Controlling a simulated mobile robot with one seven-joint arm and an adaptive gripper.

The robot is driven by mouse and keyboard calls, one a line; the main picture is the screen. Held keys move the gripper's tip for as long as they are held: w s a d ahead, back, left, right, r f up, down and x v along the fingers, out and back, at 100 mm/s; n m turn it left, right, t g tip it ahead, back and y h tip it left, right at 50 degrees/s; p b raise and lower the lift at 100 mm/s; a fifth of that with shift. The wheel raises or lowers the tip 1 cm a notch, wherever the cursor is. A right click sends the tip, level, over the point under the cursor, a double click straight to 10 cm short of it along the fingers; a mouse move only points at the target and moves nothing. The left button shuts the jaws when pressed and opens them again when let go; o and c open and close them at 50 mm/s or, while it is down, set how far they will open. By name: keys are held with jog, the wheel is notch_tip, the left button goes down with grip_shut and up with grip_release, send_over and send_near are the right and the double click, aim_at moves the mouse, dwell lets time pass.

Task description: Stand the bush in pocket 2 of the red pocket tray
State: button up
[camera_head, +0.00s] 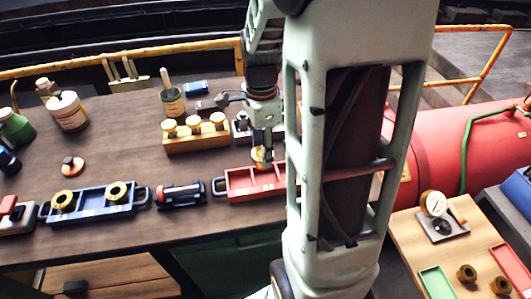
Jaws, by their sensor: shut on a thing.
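The red pocket tray (238,193) lies near the front edge of the dark bench, left of my arm. My arm link hides its right end, and I cannot read its pocket numbers. My gripper (261,148) points down at the tray's far side and is shut on a brass-coloured bush (259,163). The bush appears upright, at or just above the tray's back rim. I cannot tell whether it touches the tray.
A blue tray (96,211) with two brass bushes stands at the left, with a dark device (181,194) between the trays. A wooden rack (181,143) with several brass-topped pieces stands behind. A side table (415,230) with a gauge (433,204) is at the right.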

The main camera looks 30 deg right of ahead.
jog(key=shift+m, duration=0.8)
jog(key=shift+s+d+f+b, duration=0.15)
jog(key=shift+f+b, duration=1.1)
jog(key=shift+f, duration=0.4)
jog(key=shift+s+d+f+b, duration=0.1)
jog(key=shift+d+f+b, duration=0.05)
jog(key=shift+f+b, duration=1.3)
jog(key=shift+f, duration=0.5)
jog(key=o, duration=1.6)
jog(key=shift+r+p, duration=3.3)
jog(key=shift+r, duration=0.7)
